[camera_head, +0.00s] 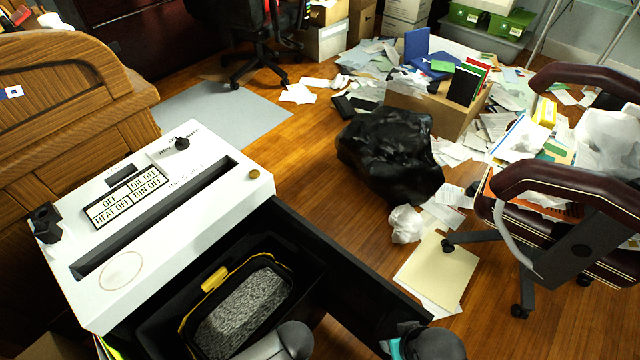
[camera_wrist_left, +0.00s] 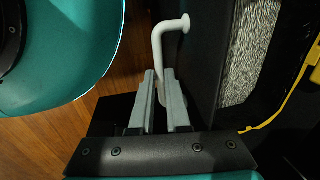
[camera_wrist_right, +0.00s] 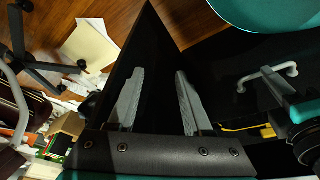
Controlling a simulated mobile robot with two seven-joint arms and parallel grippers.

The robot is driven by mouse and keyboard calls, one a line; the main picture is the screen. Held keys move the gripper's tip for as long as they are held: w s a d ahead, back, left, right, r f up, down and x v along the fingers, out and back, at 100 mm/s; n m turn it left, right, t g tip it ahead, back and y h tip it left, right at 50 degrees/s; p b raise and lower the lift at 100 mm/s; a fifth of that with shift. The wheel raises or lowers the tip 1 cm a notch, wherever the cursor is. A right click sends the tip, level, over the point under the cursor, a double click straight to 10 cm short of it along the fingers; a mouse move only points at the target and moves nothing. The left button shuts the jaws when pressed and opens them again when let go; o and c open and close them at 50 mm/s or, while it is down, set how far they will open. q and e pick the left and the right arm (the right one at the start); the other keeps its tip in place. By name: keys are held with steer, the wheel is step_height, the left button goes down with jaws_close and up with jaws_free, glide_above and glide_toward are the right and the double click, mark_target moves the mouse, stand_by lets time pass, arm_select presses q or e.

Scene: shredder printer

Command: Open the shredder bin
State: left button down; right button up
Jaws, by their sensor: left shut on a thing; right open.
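The shredder (camera_head: 165,225) has a white top with a slot and label panel. A black panel (camera_head: 345,275) stands swung out from its right side and also shows in the right wrist view (camera_wrist_right: 152,75). Beside the panel is the black bin with a yellow handle (camera_head: 215,280), full of grey shreds (camera_head: 245,310). In the left wrist view, my left gripper (camera_wrist_left: 160,75) is shut on a pale bar handle (camera_wrist_left: 157,42) on a black front by the shreds (camera_wrist_left: 250,50). My right gripper (camera_wrist_right: 156,75) is open and empty, near the black panel; contact cannot be told. Both grippers' fingers are hidden in the head view.
A wooden desk (camera_head: 70,100) stands at the left. A black bag (camera_head: 390,155), scattered papers (camera_head: 440,270) and a cardboard box (camera_head: 430,108) cover the floor to the right. A maroon chair (camera_head: 570,190) stands at the right. Bare floor (camera_head: 310,180) lies behind the panel.

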arm_select(q)
steer(key=shift+s+d+f, duration=0.1)
steer(key=shift+s+d, duration=1)
steer(key=shift+d, duration=0.15)
arm_select(e)
steer(key=shift+s+f, duration=0.4)
steer(key=shift+f, duration=0.25)
arm_select(q)
steer(key=c, duration=1)
jaws_free()
steer(key=o, duration=0.8)
steer(key=shift+s+a, duration=0.1)
steer(key=shift+a, duration=0.15)
arm_select(e)
steer(key=shift+w+r, duration=0.15)
arm_select(q)
steer(key=shift+p, duration=0.35)
step_height(320, 180, up, 6)
steer(key=p, duration=0.6)
steer(key=shift+d, duration=0.4)
arm_select(e)
steer(key=s+d+f, duration=0.5)
steer(key=s+f, duration=0.3)
steer(key=f, duration=0.2)
steer(key=shift+d+g+h, duration=0.2)
steer(key=shift+g+h, duration=0.2)
arm_select(q)
steer(key=shift+s, duration=0.1)
